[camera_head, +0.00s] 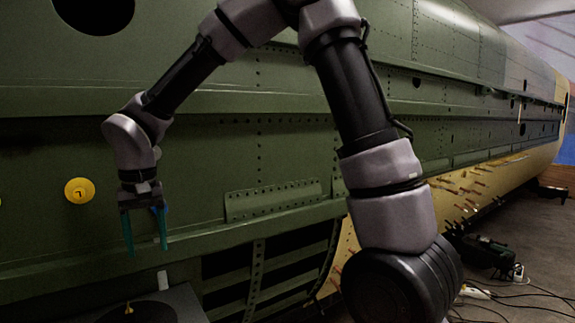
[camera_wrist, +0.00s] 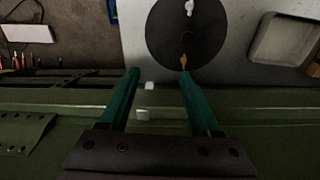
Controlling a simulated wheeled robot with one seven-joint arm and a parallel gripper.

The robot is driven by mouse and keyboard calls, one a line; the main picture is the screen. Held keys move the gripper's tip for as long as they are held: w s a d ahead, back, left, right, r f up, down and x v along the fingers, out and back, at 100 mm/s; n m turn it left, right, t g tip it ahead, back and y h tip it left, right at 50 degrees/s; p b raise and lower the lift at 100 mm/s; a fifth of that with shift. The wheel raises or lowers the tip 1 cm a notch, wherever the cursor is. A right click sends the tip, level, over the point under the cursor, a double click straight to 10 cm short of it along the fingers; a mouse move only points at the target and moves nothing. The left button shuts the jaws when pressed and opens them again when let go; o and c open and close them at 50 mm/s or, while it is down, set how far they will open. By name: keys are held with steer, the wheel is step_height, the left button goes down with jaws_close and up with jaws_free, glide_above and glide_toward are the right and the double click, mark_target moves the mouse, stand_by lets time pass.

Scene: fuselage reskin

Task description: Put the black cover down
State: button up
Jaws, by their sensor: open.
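The black cover (camera_wrist: 170,38), a round dark disc, lies on a light grey surface (camera_wrist: 134,40) in the wrist view. A small brass-coloured piece (camera_wrist: 184,62) stands at its near edge and a white piece (camera_wrist: 189,9) at its far part. In the head view the cover (camera_head: 150,312) shows at the bottom edge, partly cut off. My gripper (camera_head: 146,250) points down with its two teal fingers apart and nothing between them. It is above the level of the cover and apart from it. In the wrist view the right fingertip of my gripper (camera_wrist: 160,74) overlaps the disc's near edge.
The green fuselage (camera_head: 290,190) runs along behind my arm, with a yellow round piece (camera_head: 79,191) on it at left. A grey tray (camera_wrist: 284,40) lies right of the cover. A power tool (camera_head: 485,252) and cables lie on the floor at right.

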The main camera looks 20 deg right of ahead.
steer(key=w+d+r+m+t, duration=0.1)
steer(key=w+d+r+m, duration=0.1)
steer(key=d+r, duration=0.6)
steer(key=s+d+r+m+t+y, duration=0.1)
steer(key=s+d+r, duration=0.3)
steer(key=d, duration=0.7)
steer(key=s+d+r+m+t+y, duration=0.1)
steer(key=s+d+r+m+t, duration=0.2)
steer(key=d, duration=0.9)
step_height(320, 180, up, 2)
steer(key=shift+s+d+r+t, duration=0.1)
steer(key=shift+s+d+t, duration=0.2)
steer(key=shift+s+t, duration=0.65)
